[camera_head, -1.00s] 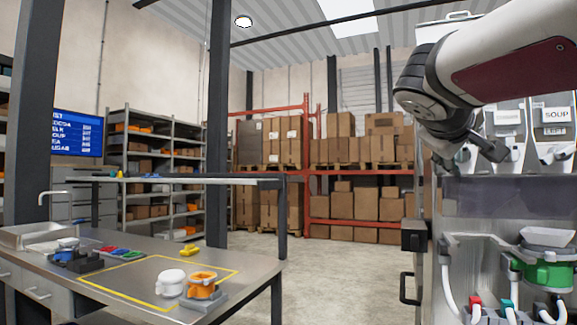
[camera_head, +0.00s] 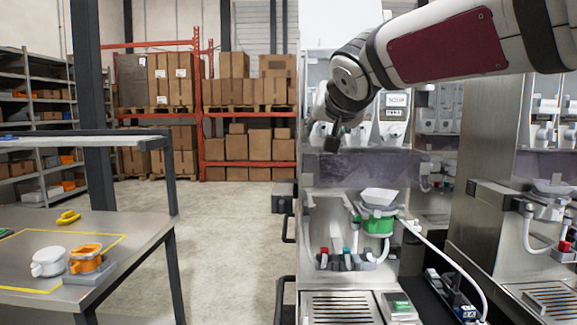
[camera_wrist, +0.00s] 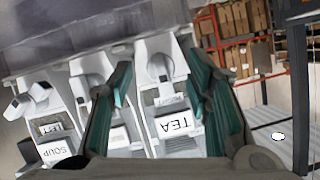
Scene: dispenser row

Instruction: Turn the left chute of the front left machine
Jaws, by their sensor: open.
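The front left machine (camera_head: 340,190) is a steel dispenser with white canisters and spouts in its upper part. In the wrist view, the white chute under the TEA canister (camera_wrist: 160,68) lies between my gripper's teal fingers (camera_wrist: 157,75). I cannot tell whether they touch it. A middle chute (camera_wrist: 92,68) is to its left, and the chute of the SOUP canister (camera_wrist: 35,90) is farther left. In the head view, my gripper (camera_head: 333,135) is at the machine's upper left front; the chute there is hidden behind it. My gripper is open and holds nothing.
A green-collared funnel (camera_head: 378,220) sits below on the machine, above a grated tray (camera_head: 340,308). Another machine (camera_head: 500,160) stands to the right. Floor between is clear.

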